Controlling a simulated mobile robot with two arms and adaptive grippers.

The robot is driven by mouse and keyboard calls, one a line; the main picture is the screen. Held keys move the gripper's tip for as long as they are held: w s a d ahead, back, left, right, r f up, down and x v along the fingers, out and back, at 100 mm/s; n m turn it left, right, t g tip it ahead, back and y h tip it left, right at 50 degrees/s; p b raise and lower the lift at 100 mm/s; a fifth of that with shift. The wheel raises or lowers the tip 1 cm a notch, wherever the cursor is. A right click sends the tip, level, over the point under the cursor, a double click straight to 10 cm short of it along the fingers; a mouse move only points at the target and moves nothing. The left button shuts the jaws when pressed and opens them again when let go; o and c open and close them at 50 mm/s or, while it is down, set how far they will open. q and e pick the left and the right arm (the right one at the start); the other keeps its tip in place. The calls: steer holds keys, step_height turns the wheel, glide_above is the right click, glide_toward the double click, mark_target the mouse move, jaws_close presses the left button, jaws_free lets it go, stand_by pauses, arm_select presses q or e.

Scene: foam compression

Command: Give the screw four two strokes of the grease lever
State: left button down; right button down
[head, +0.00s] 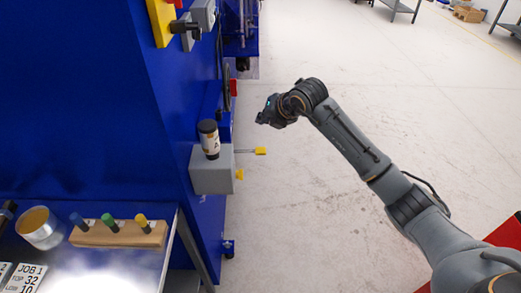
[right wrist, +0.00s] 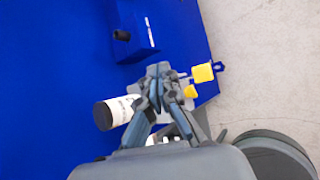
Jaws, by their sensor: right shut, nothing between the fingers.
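A grey box (head: 212,170) is fixed to the blue machine's side, with a black-capped cylinder (head: 209,140) marked "A" on top. A thin lever with a yellow end (head: 261,151) sticks out to the right, and a second yellow piece (head: 239,174) sits lower. In the right wrist view the lever's yellow end (right wrist: 202,72), the other yellow piece (right wrist: 190,91) and the cylinder (right wrist: 122,112) show beyond the fingers. My right gripper (head: 263,117) is shut and empty, above the lever and apart from it in the head view; its fingers (right wrist: 157,76) hide part of the box. My left gripper is out of view.
A bench at lower left holds a wooden block (head: 118,234) with blue, green and yellow pegs, a round tin (head: 40,228) and a job card (head: 22,278). The blue machine (head: 95,100) fills the left. Open floor (head: 300,220) lies to the right of the box.

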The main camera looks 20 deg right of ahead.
mark_target(261, 151)
steer(key=shift+f+b, duration=2.85)
steer(key=shift+f, duration=1.6)
steer(key=shift+f+b, duration=0.35)
steer(key=shift+a+f+b, duration=0.1)
steer(key=shift+f+b, duration=0.9)
steer(key=shift+f, duration=0.4)
steer(key=shift+r, duration=0.15)
steer(key=shift+r+p, duration=1.05)
steer(key=shift+r, duration=0.6)
steer(key=shift+r, duration=0.15)
